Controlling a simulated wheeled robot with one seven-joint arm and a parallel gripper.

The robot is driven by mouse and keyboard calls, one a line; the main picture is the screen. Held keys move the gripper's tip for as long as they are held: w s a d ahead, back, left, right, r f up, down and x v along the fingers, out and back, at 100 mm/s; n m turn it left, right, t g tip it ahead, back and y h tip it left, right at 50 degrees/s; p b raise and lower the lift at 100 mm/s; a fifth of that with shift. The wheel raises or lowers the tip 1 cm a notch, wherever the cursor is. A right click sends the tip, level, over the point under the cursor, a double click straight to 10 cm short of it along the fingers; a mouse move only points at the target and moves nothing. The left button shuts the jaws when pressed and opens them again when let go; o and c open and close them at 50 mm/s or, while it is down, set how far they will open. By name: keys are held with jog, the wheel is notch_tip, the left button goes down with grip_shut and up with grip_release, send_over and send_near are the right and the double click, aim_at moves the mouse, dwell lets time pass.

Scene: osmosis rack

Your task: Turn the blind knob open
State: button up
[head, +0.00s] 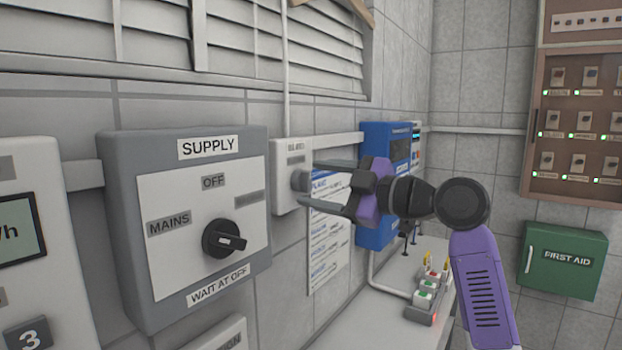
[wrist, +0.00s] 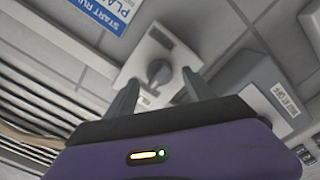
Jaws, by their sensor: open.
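The blind knob (head: 300,181) is a round grey knob on a small light-grey box (head: 292,150) on the wall, with a label reading roughly "blinds". In the wrist view the knob (wrist: 159,72) shows dark, with a raised grip, on its pale plate (wrist: 150,55). My gripper (head: 309,184) is open in front of the box, its two dark fingers pointing left at the wall, one above and one below the knob. In the wrist view the gripper's fingers (wrist: 157,88) stand either side of the knob, with nothing between them. I cannot tell whether they touch it.
The grey supply box (head: 140,270) with its black rotary switch (head: 222,239) stands left of the knob. A blue wall unit (head: 375,230) and a paper notice (head: 328,245) are to the right. Slatted blinds (head: 270,50) hang above. A bench (head: 385,320) with switches is below.

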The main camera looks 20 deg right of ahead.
jog(key=shift+x, duration=1.05)
jog(key=shift+c, duration=0.2)
grip_shut()
